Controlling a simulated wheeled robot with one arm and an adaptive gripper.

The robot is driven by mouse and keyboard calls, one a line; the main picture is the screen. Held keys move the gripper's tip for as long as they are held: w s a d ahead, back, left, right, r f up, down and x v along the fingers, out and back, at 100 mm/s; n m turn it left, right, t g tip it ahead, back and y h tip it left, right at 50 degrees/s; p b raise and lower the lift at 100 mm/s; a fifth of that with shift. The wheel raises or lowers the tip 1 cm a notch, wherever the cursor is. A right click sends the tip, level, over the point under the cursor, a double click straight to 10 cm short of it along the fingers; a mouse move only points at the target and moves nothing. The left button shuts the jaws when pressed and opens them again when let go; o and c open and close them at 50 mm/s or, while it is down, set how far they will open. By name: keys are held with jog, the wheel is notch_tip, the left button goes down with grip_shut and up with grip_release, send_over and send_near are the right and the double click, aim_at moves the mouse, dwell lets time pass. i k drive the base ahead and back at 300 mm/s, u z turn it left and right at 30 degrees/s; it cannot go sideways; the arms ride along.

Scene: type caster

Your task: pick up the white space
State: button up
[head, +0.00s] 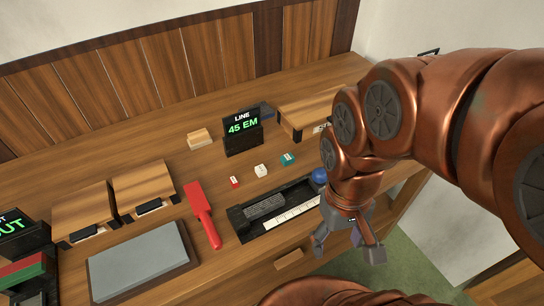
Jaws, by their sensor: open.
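A small white block (261,170), which looks like the white space, sits on the wooden bench between a small red block (235,182) and a teal block (288,159). My gripper (347,254) is open and points down at the bench's front edge, to the right of and nearer than the white block. It is well apart from the block. A bluish-purple thing shows between or behind the fingers, too hidden to name.
A black tray (240,222) with a pale ruled strip and a blue knob (319,176) lies before the blocks. A "LINE 45 EM" display (242,127) stands behind. A red paddle (202,212), grey slab (140,262) and wooden boxes (145,185) lie left.

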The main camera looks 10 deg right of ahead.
aim_at(261, 171)
jog(key=u, duration=2.85)
jog(key=k, duration=0.9)
jog(key=z, duration=1.65)
jog(key=i, duration=0.45)
jog(key=z, duration=0.1)
